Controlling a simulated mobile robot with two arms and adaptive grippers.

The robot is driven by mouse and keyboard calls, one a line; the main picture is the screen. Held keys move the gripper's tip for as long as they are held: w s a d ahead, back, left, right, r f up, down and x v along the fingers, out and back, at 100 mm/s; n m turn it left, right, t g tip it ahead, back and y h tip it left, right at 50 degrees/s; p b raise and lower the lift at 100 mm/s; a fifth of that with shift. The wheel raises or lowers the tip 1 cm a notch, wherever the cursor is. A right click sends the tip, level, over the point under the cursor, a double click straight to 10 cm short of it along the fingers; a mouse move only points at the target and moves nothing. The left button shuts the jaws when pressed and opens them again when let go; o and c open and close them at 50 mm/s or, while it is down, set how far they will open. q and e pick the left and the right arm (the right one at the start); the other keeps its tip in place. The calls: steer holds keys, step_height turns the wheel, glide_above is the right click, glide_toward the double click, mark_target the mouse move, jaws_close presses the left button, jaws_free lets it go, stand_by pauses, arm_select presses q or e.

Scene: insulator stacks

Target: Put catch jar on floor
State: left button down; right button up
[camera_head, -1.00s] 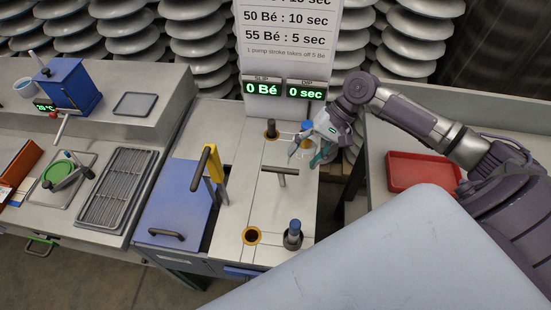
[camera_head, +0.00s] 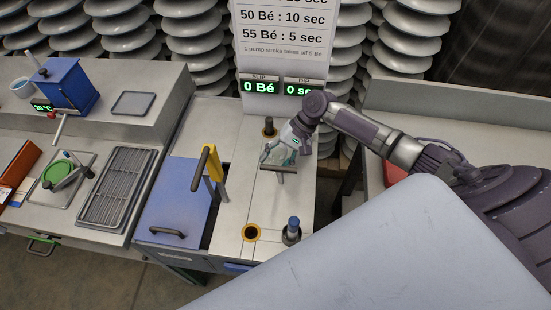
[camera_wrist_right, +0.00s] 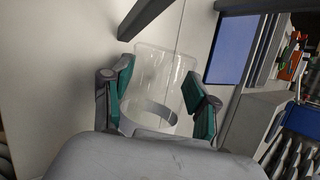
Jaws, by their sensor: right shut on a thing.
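A clear, see-through jar (camera_wrist_right: 160,85) is between the green-padded fingers of my right gripper (camera_wrist_right: 163,98) in the right wrist view. The pads press on it from both sides. In the head view my right gripper (camera_head: 284,148) holds the jar (camera_head: 272,158) above the light worktop (camera_head: 225,210), in front of the T-shaped handle, partly covering it. The grey-brown floor (camera_head: 95,275) shows at the lower left of the head view. My left gripper is not in view.
A blue lid with a yellow-and-dark lever (camera_head: 213,165) stands left of the jar. A blue-topped post (camera_head: 292,230) and a round hole (camera_head: 251,232) are at the worktop's front. A red tray (camera_head: 394,174) is partly hidden by my right arm.

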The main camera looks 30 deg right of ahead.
steer(key=shift+f, duration=0.15)
steer(key=o, duration=1.2)
